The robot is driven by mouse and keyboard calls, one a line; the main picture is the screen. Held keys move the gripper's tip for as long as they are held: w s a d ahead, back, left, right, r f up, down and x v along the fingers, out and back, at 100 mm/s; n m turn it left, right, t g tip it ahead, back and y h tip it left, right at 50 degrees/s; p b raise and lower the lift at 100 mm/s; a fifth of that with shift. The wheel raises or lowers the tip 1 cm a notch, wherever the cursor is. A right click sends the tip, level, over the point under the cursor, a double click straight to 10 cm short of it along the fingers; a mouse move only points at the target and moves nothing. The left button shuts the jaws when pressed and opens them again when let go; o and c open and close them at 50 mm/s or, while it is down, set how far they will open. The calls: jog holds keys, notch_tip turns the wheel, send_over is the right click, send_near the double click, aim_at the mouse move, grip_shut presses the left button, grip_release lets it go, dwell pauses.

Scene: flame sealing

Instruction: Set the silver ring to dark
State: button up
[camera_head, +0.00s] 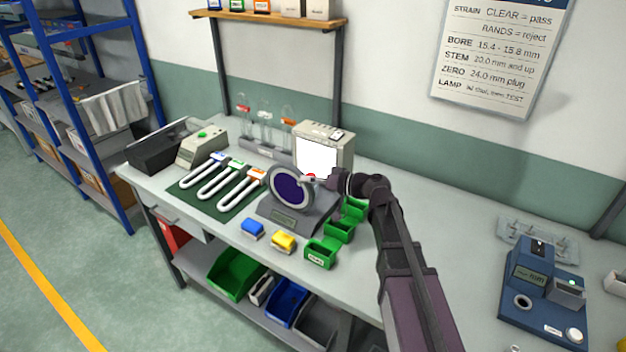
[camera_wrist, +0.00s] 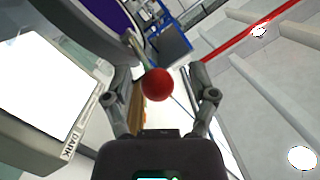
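The silver ring (camera_head: 273,200) surrounds a dark purple disc (camera_head: 290,188) on a grey stand on the bench. In the wrist view, part of the ring (camera_wrist: 70,38) and the purple disc show at the top left. A red ball knob (camera_wrist: 158,84) sits at the ring's right side and also shows in the head view (camera_head: 311,176). My gripper (camera_wrist: 160,92) is open, with its fingers on either side of the knob and visible gaps. In the head view my gripper (camera_head: 322,181) is beside the ring's right edge. A "DARK" label (camera_wrist: 73,141) shows beside the bright screen.
A lit white screen box (camera_head: 345,153) stands close behind the ring. Green bins (camera_head: 321,251) sit in front and right, with a blue block (camera_head: 252,228) and a yellow block (camera_head: 283,240) nearby. Glass U-tubes (camera_head: 221,182) lie left. The bench right of my arm is mostly clear before a blue device (camera_head: 545,290).

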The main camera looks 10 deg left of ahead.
jog(key=shift+d, duration=0.1)
